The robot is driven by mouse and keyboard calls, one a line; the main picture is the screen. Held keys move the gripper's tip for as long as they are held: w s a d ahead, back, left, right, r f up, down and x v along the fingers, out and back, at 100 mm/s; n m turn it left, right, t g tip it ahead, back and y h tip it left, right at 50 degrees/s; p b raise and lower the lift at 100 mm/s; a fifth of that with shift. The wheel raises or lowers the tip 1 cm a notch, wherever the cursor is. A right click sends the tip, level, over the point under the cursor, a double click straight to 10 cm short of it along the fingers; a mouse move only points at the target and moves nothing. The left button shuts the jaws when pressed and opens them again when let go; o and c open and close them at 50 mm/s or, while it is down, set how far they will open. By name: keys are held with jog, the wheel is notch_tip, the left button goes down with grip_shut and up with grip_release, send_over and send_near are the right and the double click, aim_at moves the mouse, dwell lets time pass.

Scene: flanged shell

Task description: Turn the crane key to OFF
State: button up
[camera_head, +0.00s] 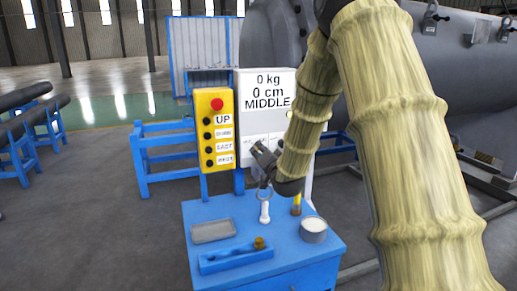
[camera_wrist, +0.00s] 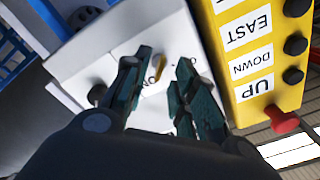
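The crane key (camera_wrist: 160,72) is a small yellowish piece on the white control panel (camera_wrist: 105,55), seen in the wrist view beside partly covered lettering. My gripper (camera_wrist: 166,58) is open, its two dark green fingers apart, with the key showing in the gap between the tips. I cannot tell whether the fingers touch it or how far beyond the tips it lies. In the head view my gripper (camera_head: 258,152) is at the lower part of the white panel (camera_head: 265,88), which reads 0 kg, 0 cm, MIDDLE. The key cannot be made out there.
A yellow button box (camera_head: 214,130) with a red button stands just left of the panel; it is close in the wrist view (camera_wrist: 262,60). A blue table (camera_head: 215,268) below holds a grey tray (camera_head: 213,231), a round tin (camera_head: 313,230) and a white-handled tool (camera_head: 265,212).

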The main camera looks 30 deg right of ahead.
aim_at(257, 148)
jog(key=shift+x, duration=1.2)
grip_shut()
